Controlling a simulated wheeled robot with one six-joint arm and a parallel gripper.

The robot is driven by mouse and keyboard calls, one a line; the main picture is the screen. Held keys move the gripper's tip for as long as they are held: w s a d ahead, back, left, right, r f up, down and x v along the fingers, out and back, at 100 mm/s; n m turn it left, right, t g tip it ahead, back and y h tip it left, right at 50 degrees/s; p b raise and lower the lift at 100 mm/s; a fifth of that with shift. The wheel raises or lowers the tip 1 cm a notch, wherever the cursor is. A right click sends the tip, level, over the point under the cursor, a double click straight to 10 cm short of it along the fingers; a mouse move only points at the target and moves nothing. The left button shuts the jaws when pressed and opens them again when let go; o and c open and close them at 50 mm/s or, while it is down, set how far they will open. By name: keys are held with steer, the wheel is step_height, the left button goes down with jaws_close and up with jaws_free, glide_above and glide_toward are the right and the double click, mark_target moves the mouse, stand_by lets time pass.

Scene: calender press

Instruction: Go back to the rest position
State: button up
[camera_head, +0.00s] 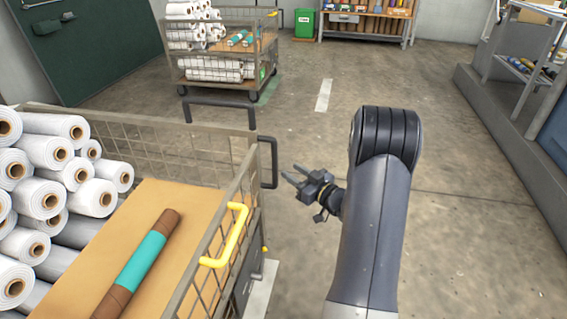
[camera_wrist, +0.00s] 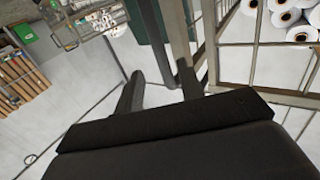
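My gripper (camera_head: 293,178) is out over the bare floor, just right of the near wire cart (camera_head: 150,135). Its two fingers are apart, with nothing between them. The wrist view also shows the open, empty gripper (camera_wrist: 160,90), with part of the near cart's frame beyond the fingers. My arm is bent, with its elbow raised on the right of the head view. I cannot tell whether the gripper touches the cart; in the head view there is a gap to the cart's dark handle (camera_head: 268,163).
The near cart holds white rolls (camera_head: 45,200) and a brown and teal roll (camera_head: 140,262) on a board. A second cart (camera_head: 215,70) stands behind it. A green bin (camera_head: 304,24) and shelf (camera_head: 365,22) are at the back. A grey platform (camera_head: 500,140) is at right. Floor between is clear.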

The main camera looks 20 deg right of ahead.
mark_target(276, 161)
steer(key=shift+v, duration=0.95)
steer(key=shift+w, duration=0.1)
steer(key=b+x, duration=0.2)
steer(key=x, duration=0.8)
steer(key=shift+f, duration=0.1)
steer(key=shift+w+a, duration=0.4)
steer(key=shift+w, duration=0.1)
